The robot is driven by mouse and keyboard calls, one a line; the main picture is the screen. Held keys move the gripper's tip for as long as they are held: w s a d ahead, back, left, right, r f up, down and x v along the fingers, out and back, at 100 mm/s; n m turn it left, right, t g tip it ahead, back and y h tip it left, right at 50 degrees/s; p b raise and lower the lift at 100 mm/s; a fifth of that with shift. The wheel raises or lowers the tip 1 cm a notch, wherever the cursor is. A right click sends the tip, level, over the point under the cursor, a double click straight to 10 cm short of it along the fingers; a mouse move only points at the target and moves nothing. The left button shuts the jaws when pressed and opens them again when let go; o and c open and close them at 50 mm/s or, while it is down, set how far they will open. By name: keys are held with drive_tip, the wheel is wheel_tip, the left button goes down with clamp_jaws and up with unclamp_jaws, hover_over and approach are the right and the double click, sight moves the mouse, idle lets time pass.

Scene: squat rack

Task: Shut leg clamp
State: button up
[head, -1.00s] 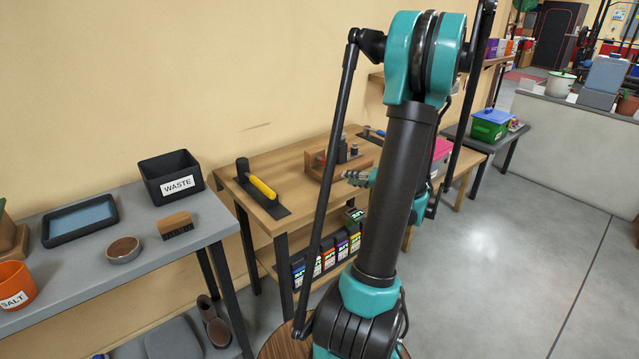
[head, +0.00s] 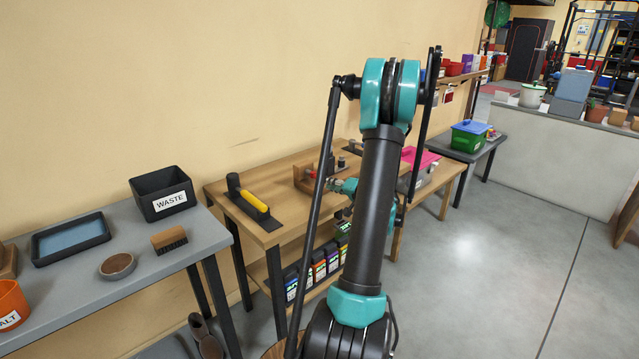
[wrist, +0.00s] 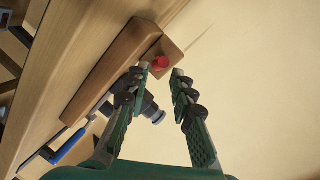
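I cannot make out a leg clamp for certain in either view. My gripper (head: 345,187) is partly hidden behind my arm, over the wooden bench (head: 222,190) near a wooden holder (head: 304,178) with dark and metal pieces. In the wrist view my gripper (wrist: 160,71) has its two green fingers apart with nothing held between them. Beyond the fingers is a wooden block (wrist: 112,68) with a red piece (wrist: 160,62) at its end. A dark cylindrical part (wrist: 151,110) shows behind and between the fingers.
A grey table (head: 75,285) holds a waste bin (head: 163,194), a blue tray (head: 70,238) and a brush (head: 169,240). A green box with a blue lid (head: 469,136) stands farther back. The floor at right is clear.

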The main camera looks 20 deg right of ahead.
sight(319, 180)
drive_tip(key=x, duration=0.5)
drive_tip(key=shift+w+a, duration=0.1)
drive_tip(key=shift+w, duration=0.25)
clamp_jaws()
